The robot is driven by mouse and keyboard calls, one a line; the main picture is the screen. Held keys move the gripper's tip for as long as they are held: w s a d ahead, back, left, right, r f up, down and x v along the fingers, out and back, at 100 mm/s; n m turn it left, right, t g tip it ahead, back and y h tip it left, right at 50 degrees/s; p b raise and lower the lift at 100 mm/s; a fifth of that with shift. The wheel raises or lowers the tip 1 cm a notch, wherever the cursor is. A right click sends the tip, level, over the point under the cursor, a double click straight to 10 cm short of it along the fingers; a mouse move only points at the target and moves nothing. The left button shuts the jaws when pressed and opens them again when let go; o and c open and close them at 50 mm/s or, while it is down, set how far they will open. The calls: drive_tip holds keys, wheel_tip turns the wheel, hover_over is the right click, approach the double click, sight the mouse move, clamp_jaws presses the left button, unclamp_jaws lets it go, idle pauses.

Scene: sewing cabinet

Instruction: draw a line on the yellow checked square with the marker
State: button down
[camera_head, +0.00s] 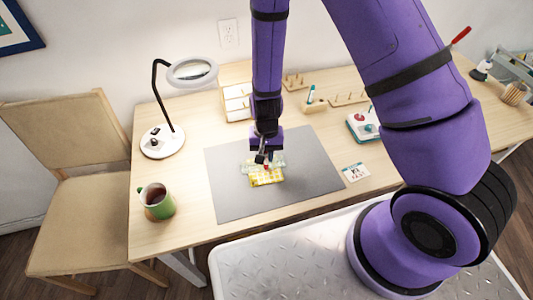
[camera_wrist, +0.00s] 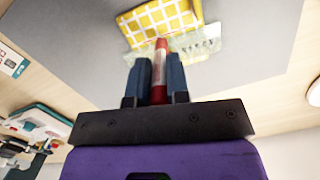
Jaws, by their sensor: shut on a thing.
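The yellow checked square (camera_head: 267,177) lies on the grey mat (camera_head: 223,193) on the table. It also shows at the top of the wrist view (camera_wrist: 160,19). A clear ruler (camera_head: 278,160) lies along its far edge, its markings visible in the wrist view (camera_wrist: 200,42). My gripper (camera_head: 264,158) is shut on a marker with a red end (camera_wrist: 160,80), pointing toward the square. The marker's tip is near the ruler and the square's edge. I cannot tell whether it touches the cloth.
A magnifier lamp (camera_head: 163,141) and a green mug (camera_head: 158,203) stand to the left. A small drawer box (camera_head: 237,103), spool racks (camera_head: 347,99) and a teal-and-white device (camera_head: 362,127) stand at the back and right. A card (camera_head: 355,172) lies right of the mat.

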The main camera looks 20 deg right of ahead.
drive_tip(key=shift+w+a, duration=0.15)
drive_tip(key=shift+a, duration=1.85)
idle(2.0)
drive_tip(key=shift+r, duration=0.35)
idle(0.8)
drive_tip(key=shift+r, duration=2.15)
